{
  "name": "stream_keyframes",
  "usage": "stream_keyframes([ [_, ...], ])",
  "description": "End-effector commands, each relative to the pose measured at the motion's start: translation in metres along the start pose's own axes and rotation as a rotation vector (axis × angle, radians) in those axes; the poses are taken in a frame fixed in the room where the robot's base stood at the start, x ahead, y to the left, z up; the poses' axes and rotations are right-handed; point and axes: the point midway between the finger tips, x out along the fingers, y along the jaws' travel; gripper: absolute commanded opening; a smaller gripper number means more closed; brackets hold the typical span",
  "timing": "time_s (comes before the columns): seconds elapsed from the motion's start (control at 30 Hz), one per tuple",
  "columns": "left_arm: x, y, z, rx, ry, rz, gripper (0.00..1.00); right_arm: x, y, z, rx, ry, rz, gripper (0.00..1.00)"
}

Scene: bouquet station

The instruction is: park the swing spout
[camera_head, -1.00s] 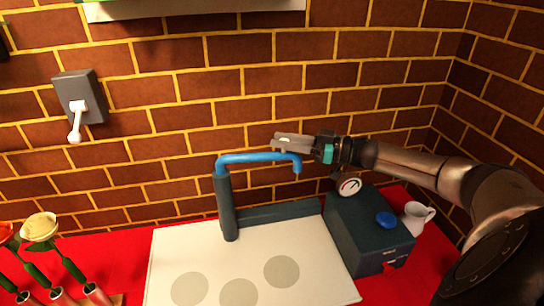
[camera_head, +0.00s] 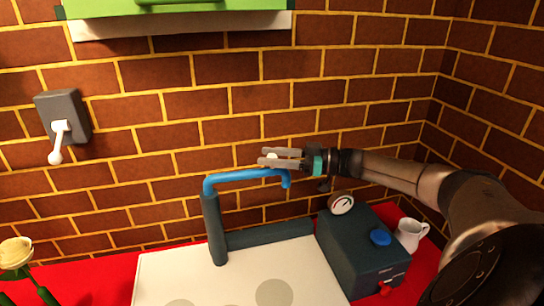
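The swing spout (camera_head: 245,175) is a blue tube on top of a dark grey upright post (camera_head: 214,230). It reaches right from the post and ends in a short downturned tip (camera_head: 287,181). My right gripper (camera_head: 264,157) comes in from the right, its pale fingers pointing left just above the spout's outer end in the picture. A narrow gap shows between the fingers, with a small pale round shape in it that I cannot identify. Whether the fingers touch the spout cannot be told. My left gripper is not in view.
A white board (camera_head: 225,283) lies in front. A lever switch (camera_head: 62,116) is on the brick wall. A yellow rose (camera_head: 16,252) stands at left.

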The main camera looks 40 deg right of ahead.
Motion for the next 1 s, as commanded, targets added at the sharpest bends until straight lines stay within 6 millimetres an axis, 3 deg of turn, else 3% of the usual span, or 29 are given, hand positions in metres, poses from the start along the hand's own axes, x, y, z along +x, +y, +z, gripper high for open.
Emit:
stream_keyframes([
  [0.1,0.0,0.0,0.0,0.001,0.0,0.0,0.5,0.0,0.0,0.0,-0.001,0.001,0.001,0.61],
  [0.47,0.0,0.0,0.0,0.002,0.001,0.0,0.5,-0.007,0.001,0.0,0.0,-0.002,0.003,0.61],
  [0.67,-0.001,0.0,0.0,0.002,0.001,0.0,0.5,-0.034,0.001,0.001,0.001,-0.004,0.004,0.61],
  [1.0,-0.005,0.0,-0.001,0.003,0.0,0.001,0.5,-0.097,0.001,0.001,0.001,-0.006,0.005,0.61],
])
